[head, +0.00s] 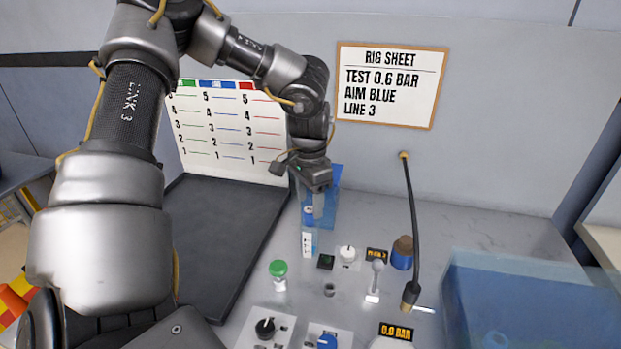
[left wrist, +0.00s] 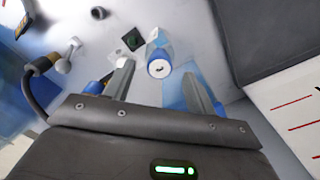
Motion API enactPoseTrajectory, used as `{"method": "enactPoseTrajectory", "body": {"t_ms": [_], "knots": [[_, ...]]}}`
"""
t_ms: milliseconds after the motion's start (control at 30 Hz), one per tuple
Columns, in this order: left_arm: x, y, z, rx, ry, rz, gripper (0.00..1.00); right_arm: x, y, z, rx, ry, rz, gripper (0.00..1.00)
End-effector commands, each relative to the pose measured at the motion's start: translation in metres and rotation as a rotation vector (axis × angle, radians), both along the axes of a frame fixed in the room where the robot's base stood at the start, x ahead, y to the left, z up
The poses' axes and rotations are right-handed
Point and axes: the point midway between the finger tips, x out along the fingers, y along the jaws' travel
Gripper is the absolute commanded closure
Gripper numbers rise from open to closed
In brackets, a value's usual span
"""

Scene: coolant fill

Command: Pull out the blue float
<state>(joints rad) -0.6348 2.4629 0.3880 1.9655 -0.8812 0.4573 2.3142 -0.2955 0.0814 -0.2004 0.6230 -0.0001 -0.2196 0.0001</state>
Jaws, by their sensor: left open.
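The likely blue float is a round blue piece with a pale disc top and a dark mark (left wrist: 159,68), in the left wrist view. In the head view a blue piece (head: 308,213) shows under my left gripper, inside or behind a clear bluish upright column (head: 331,205); I cannot tell which. My left gripper (head: 314,205) points down at it from above. In the left wrist view its open fingers (left wrist: 158,72) stand on either side of the blue piece, with gaps visible. A white label with blue marks (head: 308,244) shows lower on the column. My right gripper is not in view.
A dark tray (head: 215,245) lies left. A green-capped bottle (head: 278,272), a corked blue jar (head: 402,253), a white lever (head: 374,280) and a black hose (head: 412,230) stand nearby. A clear blue bin (head: 530,290) is right. A display (head: 396,331) reads 0.0 BAR.

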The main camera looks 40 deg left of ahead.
Motion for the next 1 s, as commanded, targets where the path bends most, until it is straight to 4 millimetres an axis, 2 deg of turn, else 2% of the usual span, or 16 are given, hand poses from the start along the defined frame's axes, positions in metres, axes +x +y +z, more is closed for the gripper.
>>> {"method": "enactPoseTrajectory", "body": {"t_ms": [200,533,900,933,1000], "knots": [[0.000,0.000,-0.019,0.000,0.000,-0.001,0.44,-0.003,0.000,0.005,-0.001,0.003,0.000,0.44],[0.000,0.000,-0.023,0.000,0.000,0.000,0.44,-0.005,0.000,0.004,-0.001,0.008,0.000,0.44],[0.001,0.000,-0.022,0.001,-0.001,-0.001,0.91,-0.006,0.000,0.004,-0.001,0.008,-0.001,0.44],[0.001,0.000,-0.022,0.001,-0.001,-0.001,0.73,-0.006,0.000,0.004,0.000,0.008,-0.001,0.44],[0.001,0.000,-0.022,0.001,-0.001,-0.001,0.82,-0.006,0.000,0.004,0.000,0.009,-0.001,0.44]]}}
